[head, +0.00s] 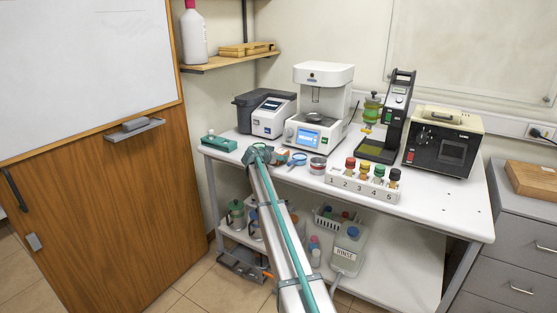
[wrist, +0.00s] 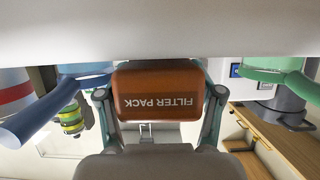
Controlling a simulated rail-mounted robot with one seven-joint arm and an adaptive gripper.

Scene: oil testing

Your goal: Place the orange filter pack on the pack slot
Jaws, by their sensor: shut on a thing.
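The orange filter pack (wrist: 158,88) is between the two fingers of my gripper (wrist: 159,104) in the wrist view. Its "FILTER PACK" lettering appears upside down there. My gripper is shut on it, with one finger at each side. In the head view my gripper (head: 264,155) is low over the front left of the white table, left of a blue-handled round tool (head: 297,159). A small orange patch of the pack (head: 282,150) shows beside it. I cannot pick out the pack slot for certain in either view.
A teal box (head: 218,143) lies at the table's left end. A white instrument (head: 318,105) stands behind my gripper. A tin (head: 318,166) and a numbered bottle rack (head: 361,184) stand to the right. The table's front right (head: 440,205) is clear.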

